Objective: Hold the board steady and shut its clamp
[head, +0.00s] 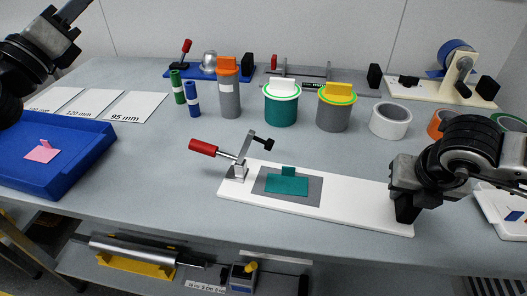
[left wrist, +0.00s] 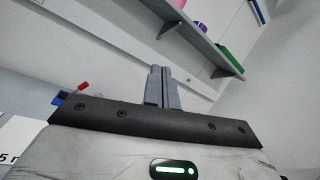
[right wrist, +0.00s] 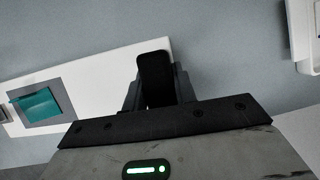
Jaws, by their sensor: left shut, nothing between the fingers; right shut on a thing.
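The white board (head: 350,203) lies on the bench, with a grey pad (head: 312,190) and a teal piece (head: 287,184) on it. The clamp (head: 241,170) stands at its left end. Its red handle (head: 203,147) points left, and its arm is raised, with the black tip (head: 264,143) well above the teal piece. My right gripper (head: 405,208) is shut on the board's right end; the right wrist view also shows the board (right wrist: 100,80) and teal piece (right wrist: 40,104). My left gripper (left wrist: 157,87) is shut and empty, raised at the upper left, far from the clamp.
A blue tray (head: 80,170) with a pink piece stands at the left. Capped canisters (head: 281,108), green and blue rolls and tape rolls (head: 390,120) stand behind the board. A white tray (head: 500,210) is at the right.

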